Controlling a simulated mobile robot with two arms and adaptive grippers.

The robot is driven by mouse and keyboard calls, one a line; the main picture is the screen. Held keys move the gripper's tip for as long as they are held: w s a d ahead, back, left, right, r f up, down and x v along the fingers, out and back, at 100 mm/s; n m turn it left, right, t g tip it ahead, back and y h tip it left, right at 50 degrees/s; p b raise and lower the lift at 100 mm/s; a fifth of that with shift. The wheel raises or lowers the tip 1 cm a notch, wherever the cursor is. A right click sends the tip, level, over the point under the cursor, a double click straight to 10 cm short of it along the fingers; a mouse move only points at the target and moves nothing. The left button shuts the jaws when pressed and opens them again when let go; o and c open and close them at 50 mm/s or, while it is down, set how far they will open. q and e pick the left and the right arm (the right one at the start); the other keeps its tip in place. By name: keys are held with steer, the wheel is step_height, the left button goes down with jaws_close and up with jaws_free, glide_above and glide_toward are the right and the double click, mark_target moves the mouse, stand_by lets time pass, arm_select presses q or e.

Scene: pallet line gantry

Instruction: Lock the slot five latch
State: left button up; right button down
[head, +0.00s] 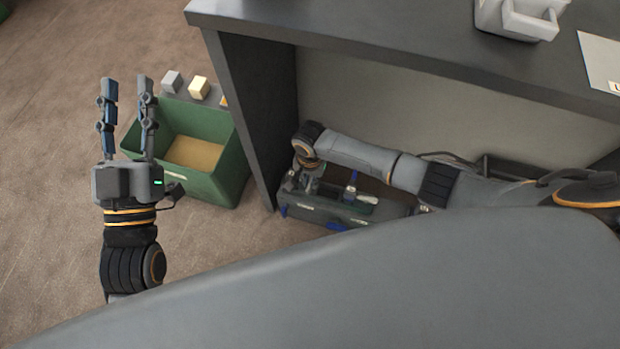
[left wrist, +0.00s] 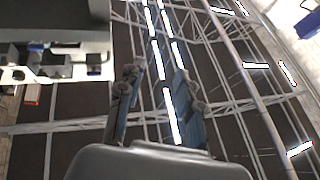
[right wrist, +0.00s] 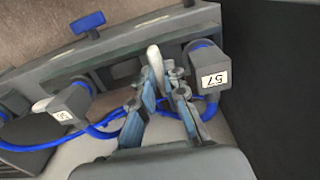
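A pale grey lever (right wrist: 155,62) stands on a grey unit in the right wrist view. In the head view my right gripper (head: 308,184) reaches down to the low unit (head: 330,210) under the bench, and the lever is hidden there. My left gripper (head: 128,82) is open, empty and raised at the left.
The bench (head: 420,55) and its side panel (head: 245,110) enclose the right arm. A green bin (head: 225,170) stands on the floor left of the panel, with small blocks behind it. Blue cables (right wrist: 105,132) run close below the right fingers. Open floor lies at the left.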

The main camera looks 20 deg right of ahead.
steer(key=shift+s+r+n+p, duration=0.15)
steer(key=shift+n+p, duration=0.45)
steer(key=shift+p, duration=0.65)
arm_select(q)
step_height(320, 180, down, 15)
steer(key=s+a+g+y+p, duration=0.2)
steer(key=a+g+y, duration=0.15)
steer(key=g, duration=0.65)
arm_select(e)
steer(key=shift+n, duration=0.5)
steer(key=shift+n+p, duration=0.7)
steer(key=shift+n, duration=0.5)
steer(key=n+p, duration=0.1)
steer(key=n, duration=0.4)
steer(key=shift+n, duration=0.5)
steer(key=n, duration=0.3)
steer(key=shift+n+p, duration=0.3)
arm_select(q)
steer(key=s+a+f+g+y, duration=0.1)
steer(key=s+a+f+g, duration=0.1)
steer(key=s+f+g, duration=0.2)
steer(key=s+a+f+n+g+y, duration=0.1)
steer(key=s+f+g, duration=0.3)
steer(key=s, duration=0.5)
steer(key=shift+s+a+g, duration=0.2)
steer(key=shift+a+g, duration=0.1)
steer(key=shift+a, duration=0.2)
arm_select(e)
steer(key=shift+n, duration=1.8)
